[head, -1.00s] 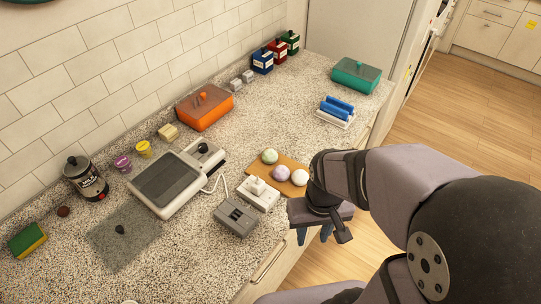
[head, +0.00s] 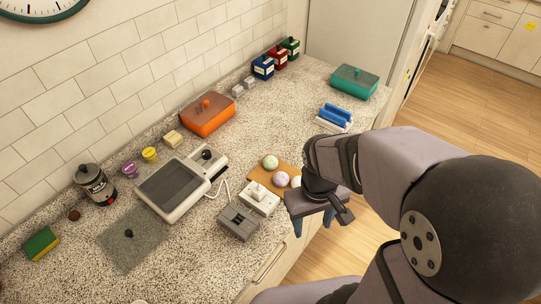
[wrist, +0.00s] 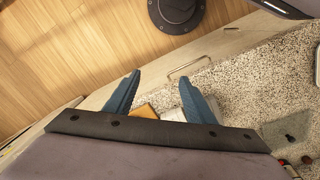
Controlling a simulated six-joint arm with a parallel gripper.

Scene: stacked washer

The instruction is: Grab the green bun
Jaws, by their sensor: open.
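The green bun (head: 270,162) is pale green and round, at the back of a small wooden board (head: 258,175) on the counter. A purple bun (head: 281,179) lies in front of it, and a white bun (head: 296,181) to the right is partly hidden by my arm. My gripper (head: 313,221) is open and empty, over the counter's front edge, right of and nearer than the board. In the wrist view my blue fingers (wrist: 160,78) are spread apart. A corner of the board shows between them there; the green bun cannot be made out.
A white toaster-like block (head: 258,199) and a grey one (head: 238,222) stand close to the board's near side. A grey scale-like appliance (head: 172,187) is to the left. An orange box (head: 208,117) and a blue-topped rack (head: 335,117) stand behind. Counter behind the board is clear.

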